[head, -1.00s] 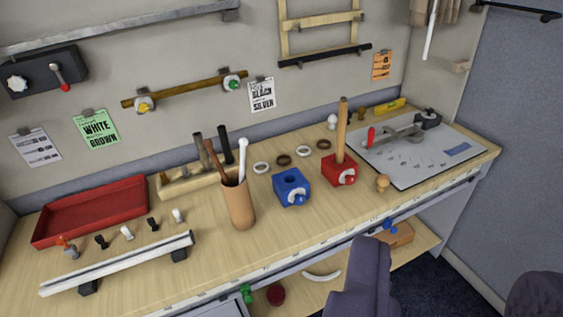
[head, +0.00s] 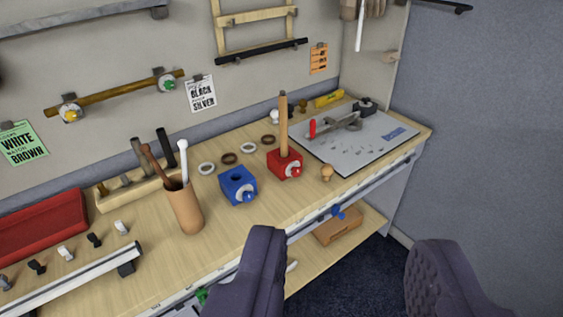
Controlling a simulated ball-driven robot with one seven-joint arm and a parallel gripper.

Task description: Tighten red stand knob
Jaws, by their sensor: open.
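The red stand (head: 284,164) is a red block on the wooden table, right of centre. A wooden rod (head: 283,120) stands upright in its top.
A blue stand (head: 238,185) with a similar knob is left of the red one. A brown cup (head: 184,208) holds sticks. A wooden knob-like piece (head: 327,172) stands close right of the red stand. A grey board (head: 365,140) with a clamp lies farther right.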

